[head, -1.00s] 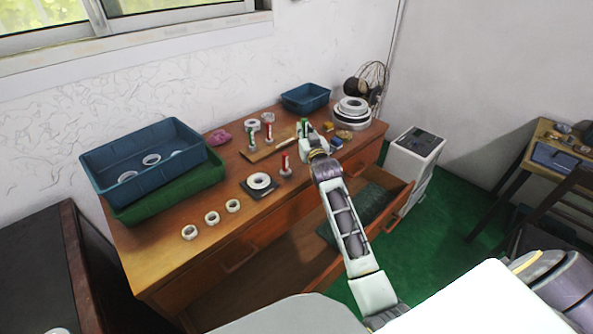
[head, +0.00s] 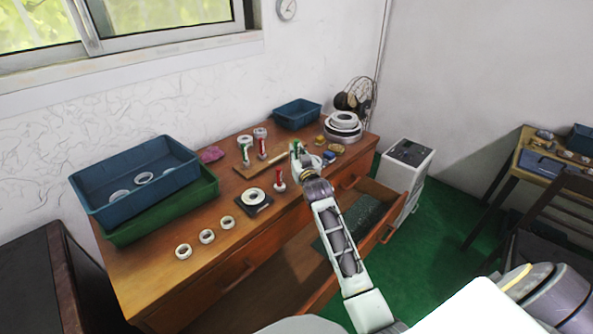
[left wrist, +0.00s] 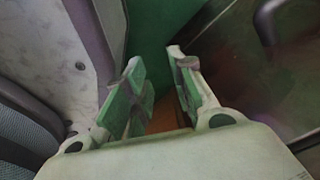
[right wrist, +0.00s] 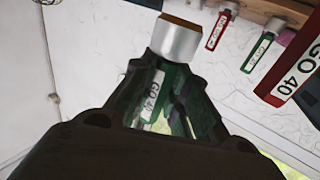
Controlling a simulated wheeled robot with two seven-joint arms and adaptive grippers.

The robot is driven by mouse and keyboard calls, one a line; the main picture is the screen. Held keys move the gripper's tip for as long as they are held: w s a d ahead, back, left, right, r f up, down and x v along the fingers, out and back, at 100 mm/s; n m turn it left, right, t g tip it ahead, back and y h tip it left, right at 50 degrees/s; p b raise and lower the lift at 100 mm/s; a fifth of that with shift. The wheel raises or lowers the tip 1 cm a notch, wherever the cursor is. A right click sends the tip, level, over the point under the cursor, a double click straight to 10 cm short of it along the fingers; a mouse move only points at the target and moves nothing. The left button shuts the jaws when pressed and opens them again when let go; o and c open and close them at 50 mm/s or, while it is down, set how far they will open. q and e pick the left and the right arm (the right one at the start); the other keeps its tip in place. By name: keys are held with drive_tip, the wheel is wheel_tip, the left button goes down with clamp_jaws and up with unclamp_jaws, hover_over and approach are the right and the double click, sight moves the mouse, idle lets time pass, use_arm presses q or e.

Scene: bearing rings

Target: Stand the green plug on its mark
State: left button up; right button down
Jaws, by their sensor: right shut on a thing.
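My right gripper (head: 297,152) is shut on a green plug with a "GO 40" label, over the right part of the desk. In the right wrist view the green plug (right wrist: 160,88) sits between the fingers, its metal cylinder (right wrist: 177,38) sticking out past the fingertips. Another green-handled plug (head: 245,153) stands on a wooden board near a red-handled plug (head: 262,148). A second red plug (head: 279,178) stands nearer the front. I cannot pick out the mark. My left gripper (left wrist: 155,65) is open and empty in the left wrist view, away from the desk.
A dark square plate with a white ring (head: 253,195) and several loose rings (head: 207,236) lie on the desk. Stacked blue (head: 100,207) and green (head: 160,215) trays stand left. A small blue bin (head: 297,113) and stacked rings (head: 343,130) are behind. A front drawer (head: 392,212) hangs open.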

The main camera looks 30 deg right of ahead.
drive_tip(key=shift+f, duration=0.85)
use_arm(q)
drive_tip(key=shift+w+d+r, duration=0.15)
drive_tip(key=shift+w+r, duration=0.05)
drive_tip(key=shift+w, duration=0.45)
drive_tip(key=shift+s, duration=0.15)
use_arm(e)
drive_tip(key=shift+f, duration=0.6)
wheel_tip(320, 180, down, 3)
drive_tip(key=shift+r, duration=0.2)
drive_tip(key=shift+f, duration=0.35)
use_arm(q)
drive_tip(key=shift+s+f, duration=0.25)
drive_tip(key=shift+s, duration=0.2)
